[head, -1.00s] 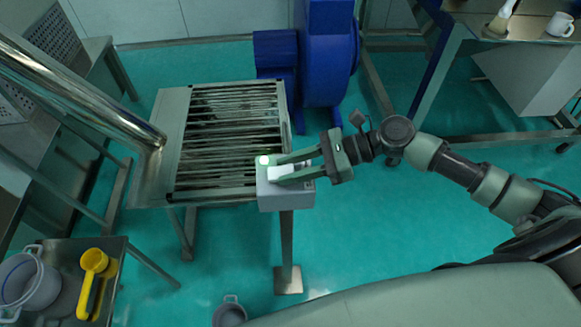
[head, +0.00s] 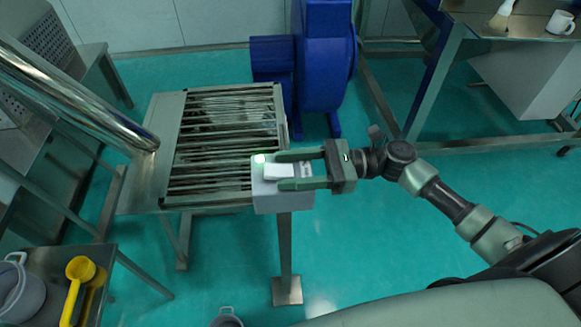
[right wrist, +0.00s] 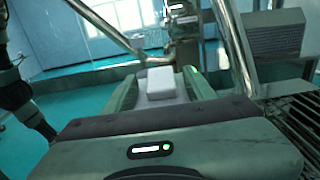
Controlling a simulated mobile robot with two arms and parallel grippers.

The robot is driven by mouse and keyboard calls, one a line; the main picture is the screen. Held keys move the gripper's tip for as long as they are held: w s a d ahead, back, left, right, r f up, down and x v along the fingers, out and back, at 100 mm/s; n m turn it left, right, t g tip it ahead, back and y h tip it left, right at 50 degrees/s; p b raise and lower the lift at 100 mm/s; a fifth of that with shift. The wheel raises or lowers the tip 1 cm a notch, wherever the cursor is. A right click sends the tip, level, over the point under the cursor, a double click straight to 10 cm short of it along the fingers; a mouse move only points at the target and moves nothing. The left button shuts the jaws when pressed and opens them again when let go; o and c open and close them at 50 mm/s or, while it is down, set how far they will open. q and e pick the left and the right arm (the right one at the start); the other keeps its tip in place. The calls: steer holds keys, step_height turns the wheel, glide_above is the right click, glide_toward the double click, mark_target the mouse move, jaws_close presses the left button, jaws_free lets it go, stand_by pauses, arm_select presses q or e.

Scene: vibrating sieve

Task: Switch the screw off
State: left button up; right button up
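A grey control box (head: 284,203) stands on a metal post at the front right corner of the slatted metal frame. It has a white switch block (head: 279,171) on top and a lit green lamp (head: 259,158) at its left corner. My right gripper (head: 280,171) is open, with one finger on each side of the white block; whether they touch it I cannot tell. The right wrist view shows the white block (right wrist: 160,83) between the spread fingers, with gaps beside it. My left gripper is not in view.
A shiny metal tube (head: 80,95) slopes down to the slatted frame (head: 225,145) from the left. A blue machine (head: 325,55) stands behind. A side table at lower left holds a yellow scoop (head: 76,285) and a grey pot (head: 20,290). Open floor lies right of the post.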

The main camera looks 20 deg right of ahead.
steer(key=b+v, duration=0.1)
steer(key=v, duration=0.7)
steer(key=shift+b, duration=0.35)
